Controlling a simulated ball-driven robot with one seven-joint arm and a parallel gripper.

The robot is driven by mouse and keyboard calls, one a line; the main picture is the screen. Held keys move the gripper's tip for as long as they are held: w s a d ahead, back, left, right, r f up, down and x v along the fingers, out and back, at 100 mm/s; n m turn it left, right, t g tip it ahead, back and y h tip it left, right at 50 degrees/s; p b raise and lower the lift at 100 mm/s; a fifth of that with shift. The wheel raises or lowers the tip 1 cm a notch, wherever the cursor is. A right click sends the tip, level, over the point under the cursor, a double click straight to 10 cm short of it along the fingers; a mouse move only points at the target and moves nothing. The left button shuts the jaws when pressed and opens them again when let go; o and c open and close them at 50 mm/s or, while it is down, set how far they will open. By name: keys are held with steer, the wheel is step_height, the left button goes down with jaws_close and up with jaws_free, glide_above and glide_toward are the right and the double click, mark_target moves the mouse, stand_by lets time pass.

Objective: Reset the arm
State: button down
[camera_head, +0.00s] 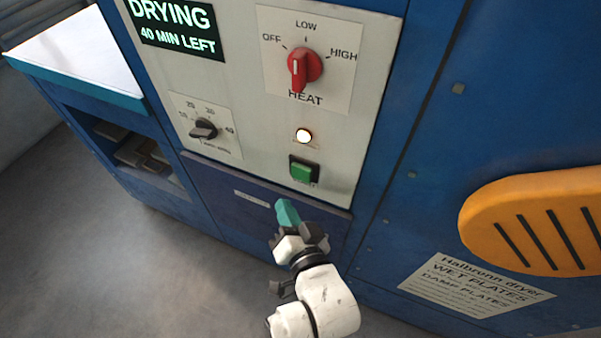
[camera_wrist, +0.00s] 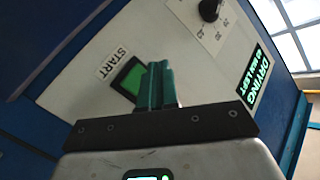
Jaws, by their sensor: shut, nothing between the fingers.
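My gripper (camera_head: 287,212), with teal fingers, is just below the green button (camera_head: 303,170) in the head view, in front of the lower part of the dryer's control panel (camera_head: 255,130). Its fingers are shut and empty. In the wrist view the shut fingers (camera_wrist: 157,86) overlap part of the green START button (camera_wrist: 131,77); I cannot tell how far they are from the panel. The display (camera_head: 175,30) reads DRYING, 40 MIN LEFT. The lamp (camera_head: 303,136) above the button is lit.
A red HEAT knob (camera_head: 305,65) and a black timer knob (camera_head: 204,130) are on the panel. An orange slotted part (camera_head: 535,224) is at the right. A white-topped blue bench (camera_head: 75,50) with a shelf stands at the left. The floor (camera_head: 130,270) at lower left is clear.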

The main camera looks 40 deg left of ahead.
stand_by(0.3)
steer(key=w+d+f+m+h+b, duration=0.1)
steer(key=d+f+h, duration=0.35)
steer(key=d, duration=0.85)
steer(key=w+d+f+m+h, duration=0.15)
steer(key=d+f+h, duration=0.35)
steer(key=d, duration=0.8)
steer(key=s+d+f+m+g+h, duration=0.1)
steer(key=s+d+g+h, duration=0.1)
steer(key=s+d, duration=0.7)
steer(key=s+d+f+m+g+h, duration=0.1)
steer(key=s+d+f+g+h, duration=0.1)
steer(key=s+d+g, duration=0.3)
steer(key=s+d, duration=0.4)
steer(key=d, duration=0.5)
steer(key=shift+d+f+m+h+b, duration=0.2)
steer(key=shift+d+m+h+b, duration=0.1)
steer(key=shift+m+h+b, duration=0.1)
stand_by(2.4)
